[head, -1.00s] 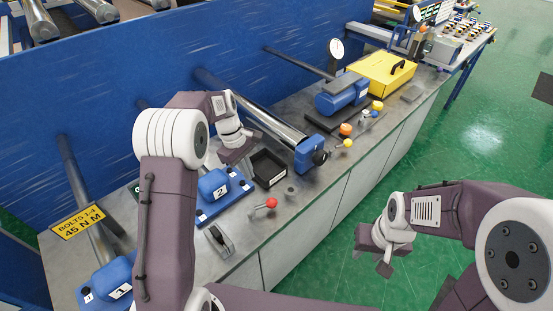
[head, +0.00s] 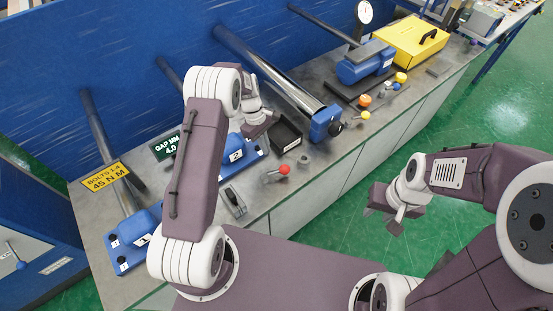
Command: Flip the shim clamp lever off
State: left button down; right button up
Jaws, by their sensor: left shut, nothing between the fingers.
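A small lever with a red ball knob (head: 284,169) stands on the grey bench near its front edge. I cannot tell from a label which lever is the shim clamp's. Other levers with orange (head: 364,101) and yellow knobs (head: 365,115) stand further right, by the blue cylinder unit. My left gripper (head: 257,131) is shut and empty, low over the bench by the blue block marked 2 (head: 236,155), behind and left of the red knob and apart from it. My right gripper (head: 392,218) hangs over the green floor, away from the bench; its finger gap is unclear.
A black open tray (head: 286,135) lies between my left gripper and the blue-ended steel roller (head: 270,70). A dark clamp-like part (head: 234,201) lies at the front edge. A yellow case (head: 410,41) is at the far end.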

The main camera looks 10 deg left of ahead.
pick_arm(q)
jog(key=x, duration=0.4)
jog(key=shift+r+p, duration=0.1)
jog(key=shift+p, duration=0.25)
jog(key=d+p, duration=0.1)
jog(key=s+d, duration=0.1)
jog(key=d, duration=0.1)
jog(key=shift+p, duration=0.4)
jog(key=shift+s+d, duration=0.35)
jog(key=shift+d, duration=0.1)
jog(key=shift+w+f, duration=0.15)
jog(key=shift+f, duration=0.05)
